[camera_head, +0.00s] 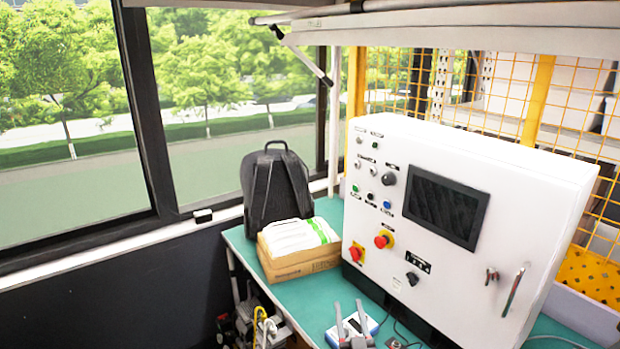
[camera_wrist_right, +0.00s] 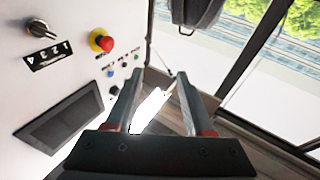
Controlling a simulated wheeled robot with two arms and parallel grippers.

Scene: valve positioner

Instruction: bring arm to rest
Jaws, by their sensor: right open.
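My right gripper (camera_head: 350,325) shows at the bottom of the head view, above the green bench top, in front of the control cabinet. Its two fingers stand apart with nothing between them. In the right wrist view the open fingers (camera_wrist_right: 156,100) reach forward beside the cabinet's panel, not touching it. The white control cabinet (camera_head: 530,210) has a dark screen (camera_head: 445,207), red knobs, small buttons and a rotary switch (camera_head: 412,279), which also shows in the wrist view (camera_wrist_right: 40,29). My left gripper is not in view.
A cardboard box (camera_head: 300,262) with white packets stands left of the cabinet, a black backpack (camera_head: 276,187) behind it. A blue and white device (camera_head: 352,330) lies on the bench (camera_head: 325,292) by the gripper. Windows are at left, a yellow mesh fence (camera_head: 540,100) behind.

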